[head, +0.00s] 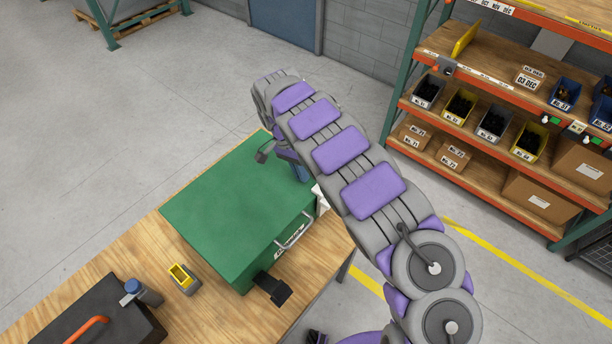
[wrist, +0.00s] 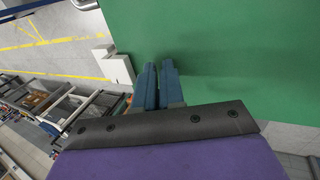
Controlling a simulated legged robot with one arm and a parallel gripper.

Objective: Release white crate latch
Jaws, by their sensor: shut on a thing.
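A large green crate (head: 225,205) with a closed lid sits on the wooden table. Its white latch (head: 321,201) shows at the crate's right edge, partly behind my arm. In the wrist view the white latch (wrist: 117,66) lies just left of my fingers, beside the green lid. My gripper (wrist: 157,66) points down at the lid's edge, its two blue fingers close together. In the head view my gripper (head: 300,176) is at the crate's right far side.
A metal handle (head: 295,232) and a black latch (head: 272,289) are on the crate's front side. A yellow-and-grey item (head: 183,279) and a dark case (head: 85,318) with an orange handle lie on the table (head: 150,250). Shelves with bins (head: 490,125) stand at right.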

